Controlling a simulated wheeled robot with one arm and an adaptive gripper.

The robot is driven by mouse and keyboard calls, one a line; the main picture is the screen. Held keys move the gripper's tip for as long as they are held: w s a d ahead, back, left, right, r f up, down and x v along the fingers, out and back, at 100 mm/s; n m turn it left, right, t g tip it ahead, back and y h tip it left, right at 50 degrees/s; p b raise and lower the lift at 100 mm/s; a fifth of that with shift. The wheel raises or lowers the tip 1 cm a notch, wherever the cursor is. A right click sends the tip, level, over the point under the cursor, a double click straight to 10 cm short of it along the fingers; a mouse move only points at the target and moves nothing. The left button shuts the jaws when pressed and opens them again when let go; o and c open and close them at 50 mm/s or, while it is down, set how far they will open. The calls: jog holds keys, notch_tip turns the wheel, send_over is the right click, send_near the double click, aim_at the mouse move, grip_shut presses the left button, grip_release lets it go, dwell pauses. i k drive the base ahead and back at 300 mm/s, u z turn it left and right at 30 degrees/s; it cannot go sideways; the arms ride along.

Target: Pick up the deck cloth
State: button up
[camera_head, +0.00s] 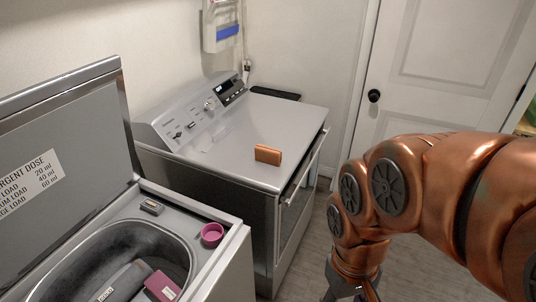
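No thing in view clearly looks like a cloth. A small orange-brown upright block or folded piece (268,155) stands on the top of the right-hand machine, near its front edge. A magenta piece with a white label (162,286) lies in the tub of the open washer (236,262), beside a grey item (124,282). I cannot tell which of these is the deck cloth. My gripper (350,293) is at the bottom edge, in front of the machines and apart from all these pieces. Its fingertips are cut off by the frame.
A pink cup (212,235) and a small grey item (152,207) sit on the washer's rim. The washer lid (70,150) stands open. A white door (450,60) is behind; grey floor (400,275) is clear.

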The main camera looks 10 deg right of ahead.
aim_at(270, 155)
jog(key=z, duration=1.2)
jog(key=i, duration=1)
jog(key=u, duration=0.15)
